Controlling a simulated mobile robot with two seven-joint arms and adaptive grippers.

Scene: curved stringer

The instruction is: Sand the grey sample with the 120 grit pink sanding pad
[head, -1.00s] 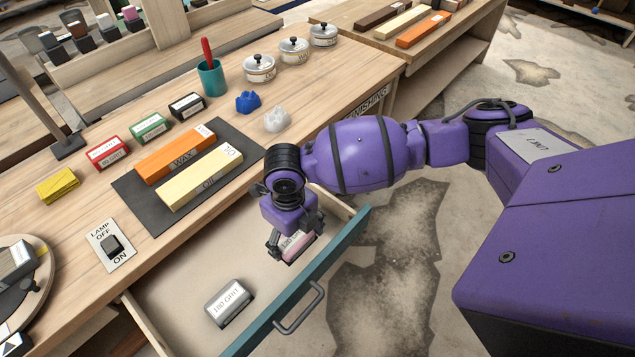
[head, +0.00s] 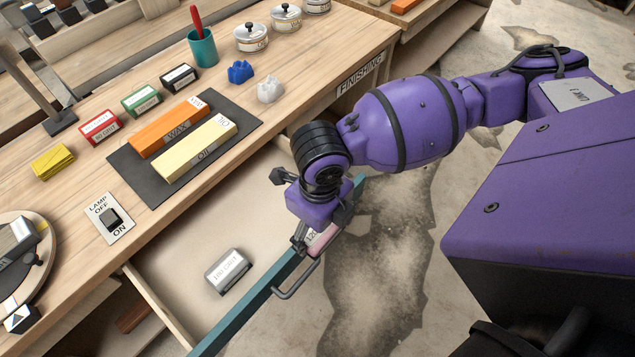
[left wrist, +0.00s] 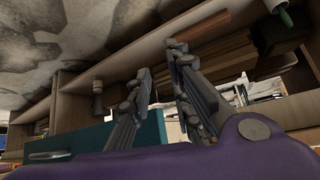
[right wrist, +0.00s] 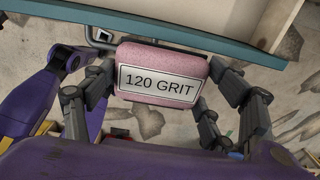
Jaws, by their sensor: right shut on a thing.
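The pink 120 grit sanding pad (right wrist: 163,77) is between the fingers of my right gripper (right wrist: 160,92), its label facing the right wrist camera. In the head view the pad (head: 323,240) is partly hidden by my right gripper (head: 316,238), which is shut on it at the teal drawer front. I cannot tell the height between them. A grey block (head: 17,238), which looks like the grey sample, sits on the round turntable (head: 48,262) at the left edge, partly cut off. My left gripper (left wrist: 160,65) shows only in its wrist view, fingers apart and empty.
The open drawer (head: 180,255) holds a grey 180 grit pad (head: 228,272). Its teal front (head: 240,318) has a handle. On the bench are a lamp switch (head: 112,217), a dark mat (head: 128,168) with wax and oil blocks, a teal cup (head: 203,48) and tins.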

